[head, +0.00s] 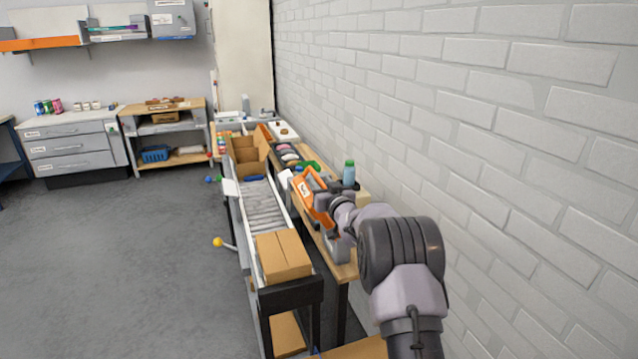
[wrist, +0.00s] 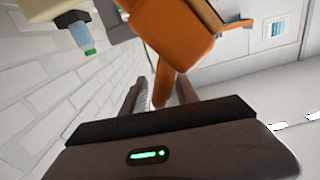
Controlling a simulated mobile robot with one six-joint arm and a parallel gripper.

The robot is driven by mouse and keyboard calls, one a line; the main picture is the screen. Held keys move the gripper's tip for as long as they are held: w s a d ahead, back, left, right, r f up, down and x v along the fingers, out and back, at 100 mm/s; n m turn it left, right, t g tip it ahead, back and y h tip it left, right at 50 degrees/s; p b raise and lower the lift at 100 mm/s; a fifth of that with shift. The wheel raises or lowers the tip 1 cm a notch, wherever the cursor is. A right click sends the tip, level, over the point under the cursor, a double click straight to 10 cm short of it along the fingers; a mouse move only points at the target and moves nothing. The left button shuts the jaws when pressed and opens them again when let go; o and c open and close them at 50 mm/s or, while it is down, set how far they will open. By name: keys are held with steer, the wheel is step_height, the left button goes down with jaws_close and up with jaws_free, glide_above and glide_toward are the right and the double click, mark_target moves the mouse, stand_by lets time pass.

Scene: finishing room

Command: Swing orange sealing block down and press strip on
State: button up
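The orange sealing block (head: 313,203), with a white label, sits tilted over the bench on the right of the roller conveyor in the head view. In the wrist view the orange block (wrist: 172,32) fills the top middle, and its narrow orange handle (wrist: 163,82) reaches down between my fingers. My gripper (wrist: 160,92) is open around this handle, with a gap showing on both sides. In the head view my arm hides much of the gripper. I cannot make out the strip in either view.
A closed carton (head: 282,255) lies on the near end of the roller conveyor (head: 265,210). An open carton (head: 246,158) stands at its far end. A green-capped bottle (head: 349,173) stands close behind the block. The brick wall (head: 470,120) runs close along the right. Floor at left is clear.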

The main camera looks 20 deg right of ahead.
steer(key=shift+w, duration=0.7)
jaws_close()
stand_by(1.0)
